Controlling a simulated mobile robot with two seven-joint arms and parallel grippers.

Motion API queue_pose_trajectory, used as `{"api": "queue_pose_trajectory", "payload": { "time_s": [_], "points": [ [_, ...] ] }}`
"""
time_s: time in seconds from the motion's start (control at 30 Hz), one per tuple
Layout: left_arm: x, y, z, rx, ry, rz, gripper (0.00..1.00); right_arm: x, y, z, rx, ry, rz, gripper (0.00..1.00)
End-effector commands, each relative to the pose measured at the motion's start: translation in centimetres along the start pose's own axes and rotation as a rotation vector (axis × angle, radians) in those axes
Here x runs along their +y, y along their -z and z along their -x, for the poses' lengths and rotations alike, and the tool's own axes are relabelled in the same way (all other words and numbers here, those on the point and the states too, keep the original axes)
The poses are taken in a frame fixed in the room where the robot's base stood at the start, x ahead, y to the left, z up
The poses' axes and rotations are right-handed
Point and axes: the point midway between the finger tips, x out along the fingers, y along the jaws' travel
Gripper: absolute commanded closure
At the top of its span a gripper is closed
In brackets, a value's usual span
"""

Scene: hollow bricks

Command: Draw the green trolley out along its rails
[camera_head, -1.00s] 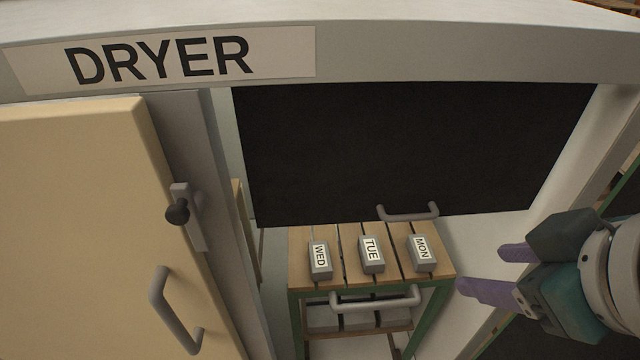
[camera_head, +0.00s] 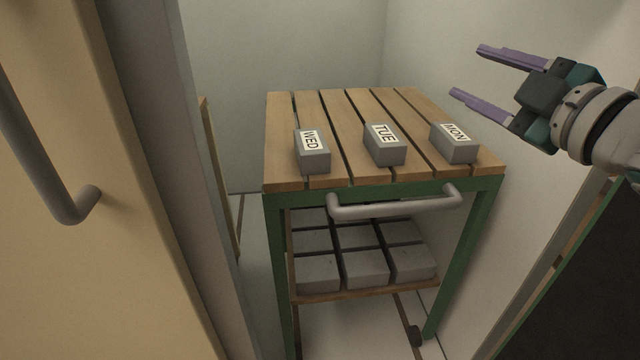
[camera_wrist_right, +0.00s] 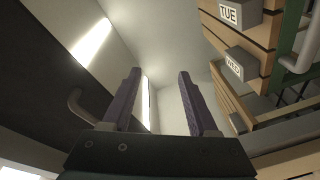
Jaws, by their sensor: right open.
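The green trolley (camera_head: 484,215) stands inside the chamber, with a slatted wooden top and a grey bar handle (camera_head: 395,207) across its front. Three grey bricks lie on top: WED (camera_head: 312,158), TUE (camera_head: 385,150) and MON (camera_head: 455,148). Thin rails (camera_head: 407,308) show on the floor beneath it. My right gripper (camera_head: 466,70) is open and empty, above and right of the trolley top, apart from the handle. Its fingers (camera_wrist_right: 160,72) also show empty in the right wrist view, with the trolley handle (camera_wrist_right: 304,50) at the right edge. My left gripper is not in view.
A cream door (camera_head: 60,250) with a grey handle (camera_head: 60,200) is at the left. Several grey bricks (camera_head: 365,268) fill the lower shelf (camera_head: 365,295). A pale wall (camera_head: 425,90) stands close on the right. A dark panel with a handle (camera_wrist_right: 85,108) shows in the wrist view.

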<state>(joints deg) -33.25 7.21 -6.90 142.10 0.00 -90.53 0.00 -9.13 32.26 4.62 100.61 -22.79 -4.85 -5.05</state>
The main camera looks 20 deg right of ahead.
Motion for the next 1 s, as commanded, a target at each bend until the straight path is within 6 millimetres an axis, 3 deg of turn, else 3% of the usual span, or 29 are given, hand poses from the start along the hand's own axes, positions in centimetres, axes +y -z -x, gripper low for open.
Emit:
{"api": "queue_pose_trajectory", "payload": {
  "time_s": [0.03,0.3,0.6,0.8,1.0],
  "points": [
    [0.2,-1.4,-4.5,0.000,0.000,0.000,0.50,-3.1,-2.2,-0.5,0.036,-0.015,0.040,0.41],
    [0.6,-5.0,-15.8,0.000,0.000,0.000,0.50,-9.6,-6.8,-1.6,0.248,-0.061,0.243,0.41],
    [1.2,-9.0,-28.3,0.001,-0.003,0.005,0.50,-17.7,-12.4,-1.2,0.465,-0.062,0.456,0.41],
    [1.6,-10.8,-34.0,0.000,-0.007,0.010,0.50,-21.6,-15.2,-0.4,0.573,-0.042,0.557,0.41],
    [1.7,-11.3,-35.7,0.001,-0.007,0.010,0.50,-22.7,-16.0,0.1,0.620,-0.030,0.597,0.41]
  ]
}}
